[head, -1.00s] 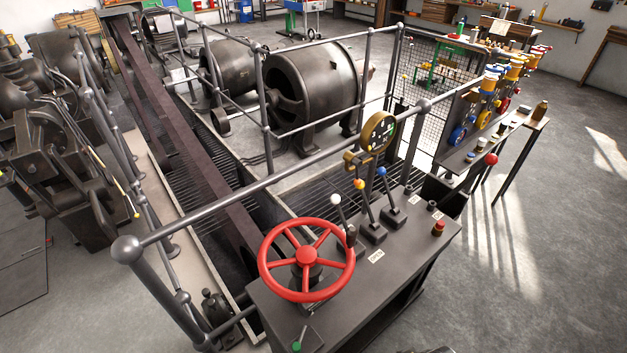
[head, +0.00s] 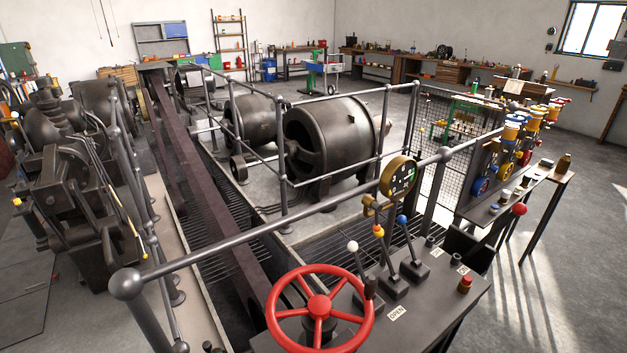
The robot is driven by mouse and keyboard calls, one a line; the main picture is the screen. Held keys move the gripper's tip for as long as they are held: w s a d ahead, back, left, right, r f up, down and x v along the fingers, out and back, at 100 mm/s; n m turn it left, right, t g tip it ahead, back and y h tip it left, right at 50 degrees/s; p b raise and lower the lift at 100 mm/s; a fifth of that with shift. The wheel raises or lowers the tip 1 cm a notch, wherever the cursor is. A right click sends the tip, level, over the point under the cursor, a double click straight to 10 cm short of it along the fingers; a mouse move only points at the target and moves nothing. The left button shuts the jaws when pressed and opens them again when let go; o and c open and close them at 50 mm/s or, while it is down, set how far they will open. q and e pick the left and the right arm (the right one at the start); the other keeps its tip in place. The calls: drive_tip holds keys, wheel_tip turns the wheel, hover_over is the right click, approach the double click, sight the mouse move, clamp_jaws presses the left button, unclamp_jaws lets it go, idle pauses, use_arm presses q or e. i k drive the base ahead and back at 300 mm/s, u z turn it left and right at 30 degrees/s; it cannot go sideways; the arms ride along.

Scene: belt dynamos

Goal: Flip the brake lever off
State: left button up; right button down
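A dark control desk (head: 418,322) stands at the lower middle of the head view, with a red handwheel (head: 318,306) at its left. Three levers stand on it: one with a white knob (head: 352,246), one with an orange-yellow knob (head: 378,231) and one with a blue knob (head: 402,219). All three lean a little. A lever with a red knob (head: 519,209) sticks out farther right. No readable label shows which one is the brake lever. Neither of my grippers is in view.
A round gauge (head: 399,177) stands behind the levers. A red button (head: 465,284) and an "OPEN" plate (head: 397,313) are on the desk. Grey railings (head: 270,230) enclose the belt (head: 215,210) and dynamos (head: 333,138). Open floor (head: 575,270) lies at the right.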

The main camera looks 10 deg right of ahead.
sight(519, 209)
drive_tip(key=z, duration=1.1)
drive_tip(key=k, duration=0.6)
drive_tip(key=u, duration=0.55)
drive_tip(key=k, duration=0.75)
drive_tip(key=z, duration=0.25)
drive_tip(key=i, duration=0.5)
drive_tip(key=z, duration=0.85)
drive_tip(key=i, duration=0.7)
drive_tip(key=u, duration=0.65)
drive_tip(key=i, duration=0.65)
drive_tip(key=u, duration=0.8)
